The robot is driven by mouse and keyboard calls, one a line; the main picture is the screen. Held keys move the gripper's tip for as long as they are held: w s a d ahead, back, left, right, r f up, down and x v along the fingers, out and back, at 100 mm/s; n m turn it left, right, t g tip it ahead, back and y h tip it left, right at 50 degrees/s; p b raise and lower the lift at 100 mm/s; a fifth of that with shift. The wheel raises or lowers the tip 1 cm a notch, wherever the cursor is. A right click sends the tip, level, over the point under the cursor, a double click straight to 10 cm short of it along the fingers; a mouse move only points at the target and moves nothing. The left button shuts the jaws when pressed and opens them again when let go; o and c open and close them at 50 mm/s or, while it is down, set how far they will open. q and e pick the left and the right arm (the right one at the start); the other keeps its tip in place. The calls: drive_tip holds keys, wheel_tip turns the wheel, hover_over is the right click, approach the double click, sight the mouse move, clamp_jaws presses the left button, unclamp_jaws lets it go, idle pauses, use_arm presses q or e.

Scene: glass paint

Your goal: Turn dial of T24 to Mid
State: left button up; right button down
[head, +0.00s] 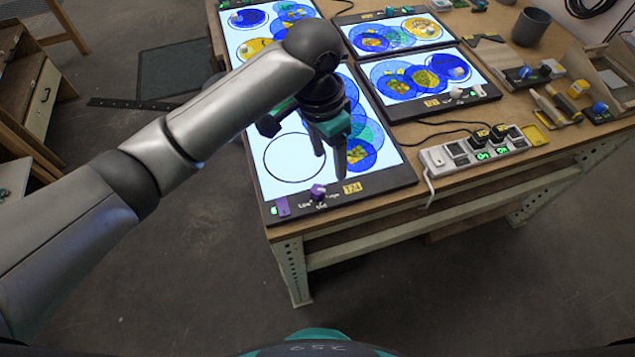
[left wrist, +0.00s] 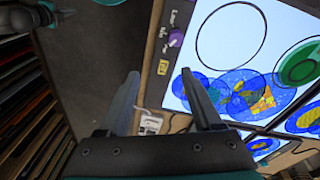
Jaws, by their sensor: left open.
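The T24 light panel (head: 262,190) is the near black-framed panel at the table's front left, its screen lit with overlapping blue, green and yellow circles. A yellow label (head: 352,188) reading T24 sits on its front edge. Its purple dial (head: 318,192) stands on that edge, with small position lettering around it; which mark it points at is too small to tell. The dial also shows in the left wrist view (left wrist: 176,39). My left gripper (head: 329,158) is open and empty above the panel, apart from the dial; its fingers also show in the left wrist view (left wrist: 160,75).
A purple switch (head: 283,207) sits left of the dial. A white power strip (head: 436,160) with plugs and cables lies to the right. Other lit panels (head: 490,94) stand behind. A grey cup (head: 531,27) and small tools are farther right. The floor in front is clear.

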sight(318, 189)
use_arm(q)
drive_tip(key=shift+y, duration=0.7)
drive_tip(key=f, duration=0.4)
drive_tip(key=w+a+f+b, duration=0.1)
drive_tip(key=f, duration=0.3)
drive_tip(key=a+f+b, duration=0.1)
drive_tip(key=f, duration=0.3)
drive_tip(key=shift+w+f, duration=0.3)
clamp_jaws()
